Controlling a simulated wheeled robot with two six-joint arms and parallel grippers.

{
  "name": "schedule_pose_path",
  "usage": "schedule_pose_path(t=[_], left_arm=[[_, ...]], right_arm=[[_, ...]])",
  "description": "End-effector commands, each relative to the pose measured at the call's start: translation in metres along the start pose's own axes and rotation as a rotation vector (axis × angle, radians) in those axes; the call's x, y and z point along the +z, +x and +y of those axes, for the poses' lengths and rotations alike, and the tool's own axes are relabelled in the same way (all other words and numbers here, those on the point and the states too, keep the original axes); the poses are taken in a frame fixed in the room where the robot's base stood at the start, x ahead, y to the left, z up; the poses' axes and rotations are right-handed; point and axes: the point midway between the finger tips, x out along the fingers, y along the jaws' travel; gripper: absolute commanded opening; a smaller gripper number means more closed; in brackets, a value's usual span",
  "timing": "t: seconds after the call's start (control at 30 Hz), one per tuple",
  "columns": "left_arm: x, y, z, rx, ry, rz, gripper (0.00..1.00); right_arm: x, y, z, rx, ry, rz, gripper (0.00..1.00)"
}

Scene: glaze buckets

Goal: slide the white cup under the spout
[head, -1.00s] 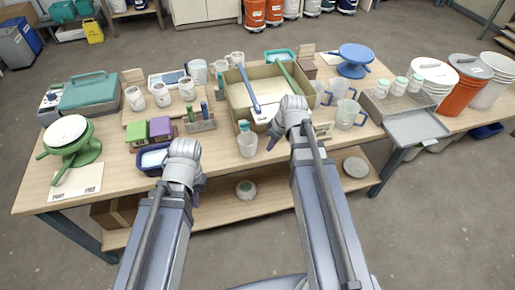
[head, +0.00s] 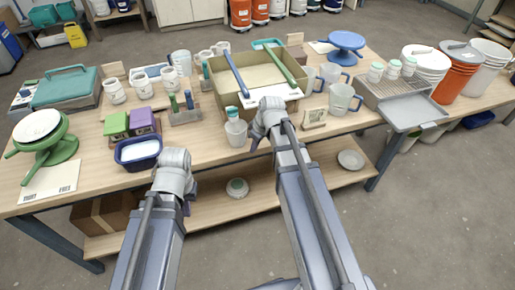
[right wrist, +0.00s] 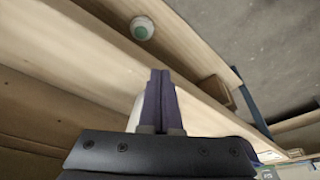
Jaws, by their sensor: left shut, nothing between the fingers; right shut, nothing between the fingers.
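A white cup (head: 236,133) stands near the front edge of the table, in front of the tan box. A teal-capped bottle (head: 232,113) shows at its top; I cannot tell whether it is in or behind the cup. My right gripper (head: 256,141) is shut and empty, just right of the cup; I cannot tell if they touch. In the right wrist view its shut fingers (right wrist: 160,92) partly hide a pale shape at their left, perhaps the cup. My left gripper (head: 188,207) is shut and empty in front of the table, below the blue tub. I cannot make out a spout.
The tan box (head: 262,76) stands behind the cup, with blue and green bars across it. A blue tub (head: 138,154) and a test-tube-like rack (head: 186,114) stand to its left. A small sign (head: 314,118) and clear mugs (head: 342,100) stand to its right.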

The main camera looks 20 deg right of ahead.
Motion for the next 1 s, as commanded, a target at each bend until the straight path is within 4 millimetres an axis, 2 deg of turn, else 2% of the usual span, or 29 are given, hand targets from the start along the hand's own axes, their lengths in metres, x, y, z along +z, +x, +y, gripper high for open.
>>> schedule_pose_path(t=[0.03,0.2,0.57,0.8,1.0], left_arm=[[0.000,-0.003,0.000,0.000,0.000,0.000,0.00],[0.000,-0.004,0.000,0.000,0.000,0.000,0.00],[0.000,-0.004,0.000,0.000,0.000,0.000,0.00],[0.000,-0.003,0.000,0.000,0.000,0.000,0.00],[0.000,-0.004,0.000,0.000,0.000,0.000,0.00]], right_arm=[[-0.016,0.001,0.002,-0.001,-0.004,0.001,0.00],[-0.035,0.007,0.001,0.000,-0.002,0.001,0.00],[-0.037,0.007,0.000,0.000,0.000,0.001,0.00],[-0.059,0.014,0.001,-0.001,-0.002,0.001,0.00],[-0.060,0.014,0.001,0.000,-0.001,0.004,0.00]])
